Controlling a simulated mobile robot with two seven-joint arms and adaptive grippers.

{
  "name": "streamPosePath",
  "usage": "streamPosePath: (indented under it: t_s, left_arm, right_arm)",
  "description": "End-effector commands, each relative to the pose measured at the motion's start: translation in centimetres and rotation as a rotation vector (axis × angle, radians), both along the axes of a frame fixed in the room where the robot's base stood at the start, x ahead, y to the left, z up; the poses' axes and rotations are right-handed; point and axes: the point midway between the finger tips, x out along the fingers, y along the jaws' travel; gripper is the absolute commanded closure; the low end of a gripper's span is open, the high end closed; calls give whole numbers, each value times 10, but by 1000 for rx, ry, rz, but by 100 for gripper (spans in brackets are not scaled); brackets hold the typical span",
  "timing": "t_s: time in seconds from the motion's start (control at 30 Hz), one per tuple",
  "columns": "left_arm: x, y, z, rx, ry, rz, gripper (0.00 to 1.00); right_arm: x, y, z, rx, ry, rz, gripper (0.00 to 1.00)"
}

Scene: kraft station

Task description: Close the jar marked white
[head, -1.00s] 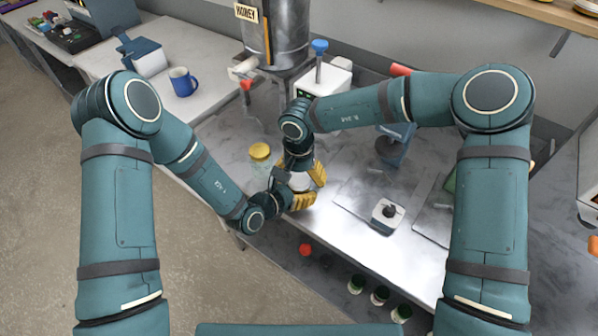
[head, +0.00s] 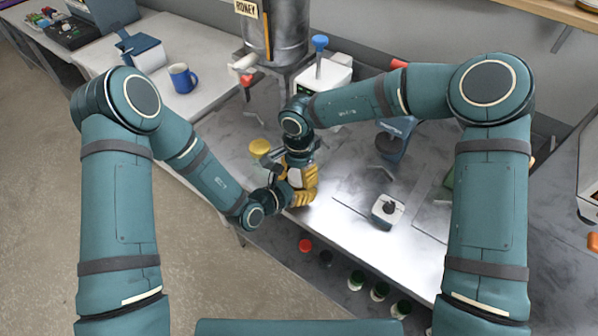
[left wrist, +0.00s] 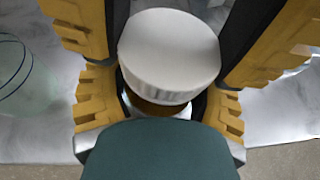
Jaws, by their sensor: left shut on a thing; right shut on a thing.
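The jar marked white (left wrist: 160,106) shows in the left wrist view as a narrow amber band under a round white lid (left wrist: 170,50). The lid looks slightly tilted in that view; whether it is seated is unclear. My left gripper (head: 281,187) is shut on the jar from the left. My right gripper (head: 301,186) comes down from above, its yellow fingers around the white lid. The two grippers crowd together near the table's front edge and hide most of the jar in the head view.
A yellow-lidded jar (head: 259,147) stands close behind the grippers. The honey tank (head: 285,30) and a white machine with a blue knob (head: 322,75) are behind. A small white device (head: 388,211) sits to the right. Several dark jars (head: 379,291) stand below the front edge.

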Motion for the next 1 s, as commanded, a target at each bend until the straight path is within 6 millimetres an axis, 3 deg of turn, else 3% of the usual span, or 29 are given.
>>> streamPosePath:
  t_s: [0.1,0.3,0.7,0.73,0.8,1.0]
  left_arm:
    - [0,0,0,1,1,0,100]
    - [0,0,0,1,1,0,100]
    - [0,0,0,1,1,0,100]
    - [0,0,0,1,1,0,100]
    - [0,0,0,1,1,0,100]
    - [0,0,0,1,1,0,100]
  right_arm:
    - [0,0,1,-1,-2,-211,86]
    - [0,0,0,1,-2,-474,86]
    - [0,0,0,0,-1,-544,86]
    - [0,0,0,0,-1,-543,33]
    - [0,0,0,0,-1,-543,14]
    - [0,0,0,0,-1,-542,14]
